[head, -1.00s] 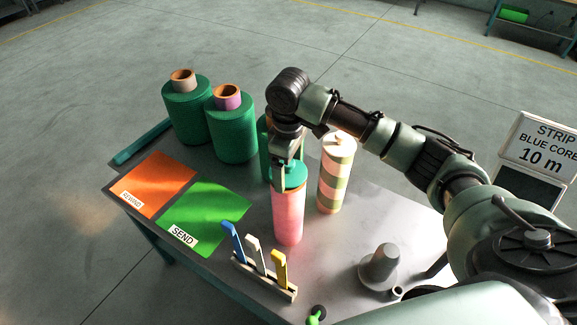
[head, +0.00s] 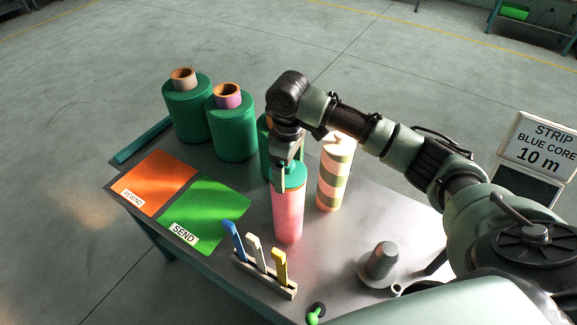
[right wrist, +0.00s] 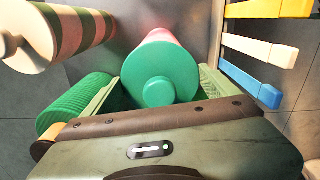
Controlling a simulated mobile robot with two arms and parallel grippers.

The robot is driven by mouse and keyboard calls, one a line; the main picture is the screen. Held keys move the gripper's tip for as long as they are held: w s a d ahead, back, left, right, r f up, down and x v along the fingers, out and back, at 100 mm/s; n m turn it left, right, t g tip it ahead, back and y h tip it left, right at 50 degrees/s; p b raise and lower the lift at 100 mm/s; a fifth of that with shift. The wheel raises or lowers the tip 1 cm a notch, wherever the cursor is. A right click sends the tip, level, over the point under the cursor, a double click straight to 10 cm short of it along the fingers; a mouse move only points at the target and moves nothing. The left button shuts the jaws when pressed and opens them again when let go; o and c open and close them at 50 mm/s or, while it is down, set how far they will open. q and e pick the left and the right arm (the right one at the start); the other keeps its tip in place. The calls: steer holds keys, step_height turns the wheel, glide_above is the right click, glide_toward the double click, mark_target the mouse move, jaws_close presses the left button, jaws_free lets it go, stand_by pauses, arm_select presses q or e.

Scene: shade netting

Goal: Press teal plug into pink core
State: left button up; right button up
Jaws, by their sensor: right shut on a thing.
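The pink core (head: 288,217) stands upright on the table. The teal plug (head: 291,176) sits at its top end, in line with it. How deep the plug goes into the core cannot be seen. In the right wrist view the plug (right wrist: 160,68) shows as a round disc with a small knob, a little pink showing behind it. My right gripper (head: 286,165) points down over the core and is shut on the plug, one finger on each side. My left gripper is not in view.
A pink-and-olive striped roll (head: 335,172) stands close right of the core. Green rolls (head: 233,132) stand behind left. In front are a rack (head: 264,276) with colored tools and a grey stepped stand (head: 380,262). Orange (head: 155,183) and green (head: 207,214) mats lie left.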

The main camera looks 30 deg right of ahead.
steer(key=shift+f+p, duration=0.35)
steer(key=shift+f, duration=0.15)
stand_by(0.7)
steer(key=shift+p, duration=0.65)
stand_by(0.4)
steer(key=o, duration=1.1)
steer(key=shift+r, duration=0.15)
step_height(320, 180, up, 2)
steer(key=p, duration=0.2)
steer(key=shift+r+p, duration=0.1)
steer(key=shift+p, duration=0.3)
steer(key=shift+r, duration=2.3)
